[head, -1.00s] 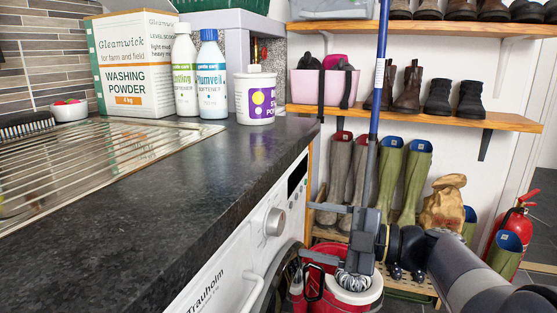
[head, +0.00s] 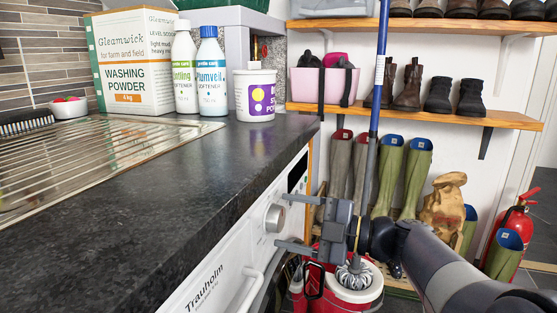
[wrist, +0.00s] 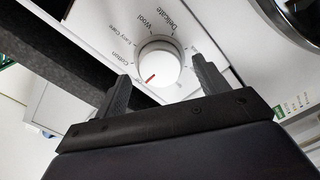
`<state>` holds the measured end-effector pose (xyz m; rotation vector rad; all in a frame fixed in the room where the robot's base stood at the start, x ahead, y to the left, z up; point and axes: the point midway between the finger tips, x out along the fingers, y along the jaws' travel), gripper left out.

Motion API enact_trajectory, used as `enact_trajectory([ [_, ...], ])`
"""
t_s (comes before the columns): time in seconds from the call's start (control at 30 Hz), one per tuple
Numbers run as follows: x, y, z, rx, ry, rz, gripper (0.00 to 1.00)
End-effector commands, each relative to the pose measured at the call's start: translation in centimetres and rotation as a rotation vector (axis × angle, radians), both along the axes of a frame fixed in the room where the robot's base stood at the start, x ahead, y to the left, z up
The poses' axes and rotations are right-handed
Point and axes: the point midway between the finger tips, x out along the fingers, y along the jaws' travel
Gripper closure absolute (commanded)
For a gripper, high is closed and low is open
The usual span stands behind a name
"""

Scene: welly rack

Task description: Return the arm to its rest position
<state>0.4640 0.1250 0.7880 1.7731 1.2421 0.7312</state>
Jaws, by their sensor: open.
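My gripper (head: 281,220) is in the head view, just right of the worktop's front edge, pointing left at the washing machine (head: 228,279). Its two fingers are apart with nothing between them. The machine's white round dial (head: 275,218) is close to the fingertips. In the wrist view the dial (wrist: 160,63) shows between the open fingers (wrist: 160,92), with a red mark and printed programme names around it. I cannot tell from these frames whether a finger touches the dial. My arm reaches in from the lower right.
The dark worktop (head: 150,190) lies left and above the machine. A red mop bucket (head: 345,292) with a blue-handled mop (head: 378,90) stands below and behind my arm. Green wellies (head: 413,180) and a fire extinguisher (head: 513,222) are behind to the right.

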Motion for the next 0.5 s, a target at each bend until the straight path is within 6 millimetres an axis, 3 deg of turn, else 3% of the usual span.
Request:
enact_trajectory([
  [0.07,0.34,1.40,-0.18,0.000,0.000,0.006,0.31],
  [0.5,0.41,0.95,0.06,0.126,0.347,0.000,0.31],
])
